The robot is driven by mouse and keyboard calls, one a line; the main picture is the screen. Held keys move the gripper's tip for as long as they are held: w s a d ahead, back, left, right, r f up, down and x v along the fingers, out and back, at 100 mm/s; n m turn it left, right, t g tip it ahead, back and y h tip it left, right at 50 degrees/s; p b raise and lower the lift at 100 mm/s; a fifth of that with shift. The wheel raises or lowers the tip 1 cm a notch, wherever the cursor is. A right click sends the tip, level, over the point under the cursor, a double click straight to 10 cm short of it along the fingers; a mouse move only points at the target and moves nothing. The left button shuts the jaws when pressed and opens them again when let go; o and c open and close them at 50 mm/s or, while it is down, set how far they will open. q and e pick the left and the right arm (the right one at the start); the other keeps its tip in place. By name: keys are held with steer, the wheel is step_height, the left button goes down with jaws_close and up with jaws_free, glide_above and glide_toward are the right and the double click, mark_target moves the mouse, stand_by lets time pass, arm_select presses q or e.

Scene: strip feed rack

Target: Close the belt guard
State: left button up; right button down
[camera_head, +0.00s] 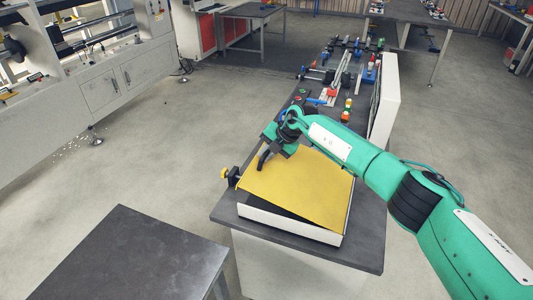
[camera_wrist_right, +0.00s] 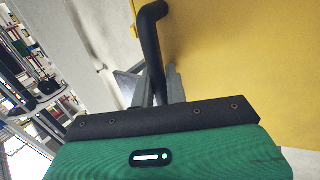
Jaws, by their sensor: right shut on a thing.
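The belt guard (camera_head: 300,180) is a yellow panel over a low white box (camera_head: 288,224) on the dark bench top. It is slightly tilted, and a dark wedge-shaped gap shows between its near edge and the box's front wall. A black bar handle (camera_head: 264,160) sits at its left side. The handle (camera_wrist_right: 151,45) and the yellow panel (camera_wrist_right: 240,60) also show in the right wrist view. My right gripper (camera_head: 270,152) is shut on the handle; its fingers (camera_wrist_right: 155,90) are at the handle's lower part. My left gripper is not in view.
A black and yellow knob (camera_head: 229,176) stands at the bench's left edge. Small coloured lamps and buttons (camera_head: 347,108) and a white upright panel (camera_head: 385,100) are behind the guard. A separate dark table (camera_head: 125,255) stands at front left. Open floor lies between them.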

steer(key=c, duration=1.5)
jaws_free()
steer(key=b+v, duration=0.4)
steer(key=v, duration=0.9)
steer(key=shift+d+r, duration=0.15)
steer(key=shift+r, duration=0.2)
steer(key=shift+s, duration=0.15)
